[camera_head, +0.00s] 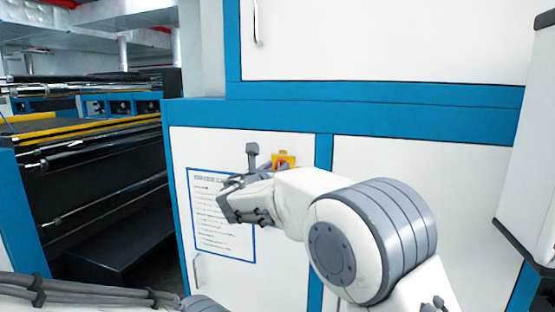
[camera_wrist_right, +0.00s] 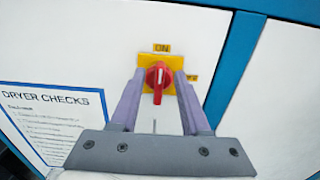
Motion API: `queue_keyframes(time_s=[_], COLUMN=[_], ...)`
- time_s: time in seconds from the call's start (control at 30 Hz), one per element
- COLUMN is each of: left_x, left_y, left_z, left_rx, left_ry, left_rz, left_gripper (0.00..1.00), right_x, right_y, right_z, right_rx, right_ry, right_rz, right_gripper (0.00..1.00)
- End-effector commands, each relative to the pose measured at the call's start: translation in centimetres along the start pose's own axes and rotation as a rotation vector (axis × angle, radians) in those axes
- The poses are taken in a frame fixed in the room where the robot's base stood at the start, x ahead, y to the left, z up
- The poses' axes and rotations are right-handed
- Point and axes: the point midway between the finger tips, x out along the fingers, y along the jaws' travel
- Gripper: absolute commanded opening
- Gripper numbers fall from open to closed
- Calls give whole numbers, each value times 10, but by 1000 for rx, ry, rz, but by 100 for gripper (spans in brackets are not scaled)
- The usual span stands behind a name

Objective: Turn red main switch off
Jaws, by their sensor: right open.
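The red main switch (camera_wrist_right: 158,76) is a round red knob with a lighter bar on a yellow plate (camera_wrist_right: 175,63), fixed to a white cabinet panel. The label above it reads ON, and the knob's bar stands upright, in line with that label. A second yellow label at the right is partly hidden by a finger. In the head view the yellow plate (camera_head: 284,158) shows just behind my right wrist. My right gripper (camera_wrist_right: 156,84) is open, with one finger on each side of the knob; I cannot tell whether they touch it. My left gripper is not in view.
A blue-framed sheet headed DRYER CHECKS (camera_wrist_right: 58,125) is on the panel left of the switch. It also shows in the head view (camera_head: 222,225). A blue frame post (camera_head: 321,190) stands right of the switch. Dark rollers (camera_head: 100,155) lie at the left.

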Motion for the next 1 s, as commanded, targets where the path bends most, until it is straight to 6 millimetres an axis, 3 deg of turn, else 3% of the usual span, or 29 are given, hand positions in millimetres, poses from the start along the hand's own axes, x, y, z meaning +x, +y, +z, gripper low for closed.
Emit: queue_keyframes(time_s=[0.17,0.47,0.6,1.0], left_x=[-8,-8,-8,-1], left_y=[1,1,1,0], left_z=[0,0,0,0], left_rx=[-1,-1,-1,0], left_ry=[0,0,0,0], left_rz=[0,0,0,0], left_gripper=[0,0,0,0], right_x=[15,18,18,18], right_y=[0,0,0,-1], right_z=[0,-1,-1,-3], right_rx=[0,1,1,23], right_ry=[1,1,1,1], right_rz=[0,0,1,1], right_gripper=[46,46,0,0])
